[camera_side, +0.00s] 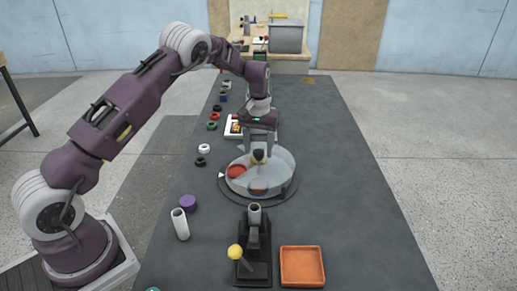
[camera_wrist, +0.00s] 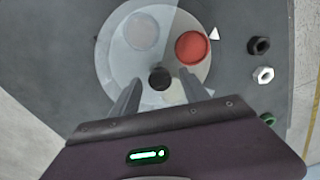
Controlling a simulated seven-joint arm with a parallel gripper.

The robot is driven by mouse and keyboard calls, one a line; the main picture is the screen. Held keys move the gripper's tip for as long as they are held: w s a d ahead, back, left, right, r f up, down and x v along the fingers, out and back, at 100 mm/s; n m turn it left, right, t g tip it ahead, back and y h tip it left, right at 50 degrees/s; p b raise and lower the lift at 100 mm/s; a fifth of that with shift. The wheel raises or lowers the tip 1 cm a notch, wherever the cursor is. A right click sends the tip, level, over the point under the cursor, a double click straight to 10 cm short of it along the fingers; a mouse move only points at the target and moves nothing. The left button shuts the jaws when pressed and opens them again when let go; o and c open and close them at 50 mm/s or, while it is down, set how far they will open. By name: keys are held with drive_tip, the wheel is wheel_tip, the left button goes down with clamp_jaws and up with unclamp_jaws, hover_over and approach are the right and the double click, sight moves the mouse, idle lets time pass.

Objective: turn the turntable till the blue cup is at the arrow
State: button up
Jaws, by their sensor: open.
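The turntable (camera_side: 284,163) is a round pale grey disc with a raised rim; it also shows in the wrist view (camera_wrist: 114,58). A small white arrow (camera_side: 221,175) lies beside its left edge, at upper right in the wrist view (camera_wrist: 214,34). A red round cup (camera_side: 236,171) sits on the turntable close to the arrow (camera_wrist: 190,47). A dull greyish round piece (camera_wrist: 141,31) sits elsewhere on it. I cannot make out a clearly blue cup. My gripper (camera_side: 258,154) is open over the turntable, its fingers (camera_wrist: 158,92) either side of a black knob (camera_wrist: 160,78); contact is unclear.
A black stand with a yellow ball (camera_side: 235,252) and an orange tray (camera_side: 302,266) are in front. A white tube (camera_side: 181,225) and a purple cap (camera_side: 188,203) stand front left. Several nuts (camera_side: 204,149) line the left edge. The table's right side is clear.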

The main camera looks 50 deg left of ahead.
drive_tip(key=shift+f, duration=0.3)
clamp_jaws()
idle(1.2)
